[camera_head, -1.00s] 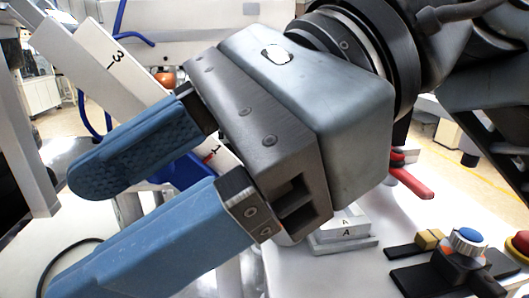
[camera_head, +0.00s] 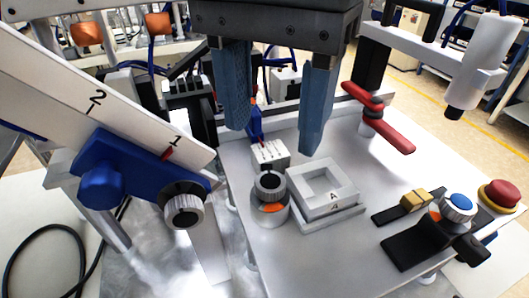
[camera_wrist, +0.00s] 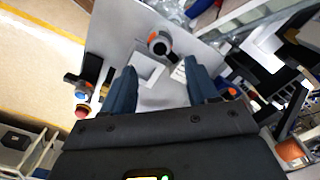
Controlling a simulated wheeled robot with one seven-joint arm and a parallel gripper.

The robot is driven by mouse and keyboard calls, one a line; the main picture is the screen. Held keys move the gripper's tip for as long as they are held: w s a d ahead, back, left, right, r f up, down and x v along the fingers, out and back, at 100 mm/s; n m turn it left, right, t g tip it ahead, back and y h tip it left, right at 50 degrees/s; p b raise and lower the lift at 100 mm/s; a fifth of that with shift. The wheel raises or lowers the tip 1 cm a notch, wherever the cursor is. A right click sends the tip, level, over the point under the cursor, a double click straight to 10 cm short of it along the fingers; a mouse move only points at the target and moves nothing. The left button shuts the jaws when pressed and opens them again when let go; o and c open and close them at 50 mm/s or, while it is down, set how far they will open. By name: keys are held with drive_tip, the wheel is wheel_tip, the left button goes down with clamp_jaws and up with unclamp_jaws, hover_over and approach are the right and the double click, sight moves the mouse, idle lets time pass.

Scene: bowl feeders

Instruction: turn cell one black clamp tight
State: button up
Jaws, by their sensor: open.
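I cannot tell which is the black clamp, or how tight either is. My gripper (camera_head: 273,140) is open and empty, fingers pointing down above the table, behind the standing knob in the head view. In the wrist view my gripper (camera_wrist: 160,75) has the knob beyond its fingertips.
A white square tray marked A (camera_head: 325,190) and a small white block (camera_head: 270,153) lie close to the fingers. A red lever (camera_head: 380,118) stands at the right. A blue-topped knob (camera_head: 458,208) and a red button (camera_head: 500,195) are at the table's right side.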

sight(270, 181)
wheel_tip(270, 181, down, 6)
drive_tip(key=shift+f, duration=0.25)
drive_tip(key=shift+c, duration=0.4)
drive_tip(key=c, duration=1)
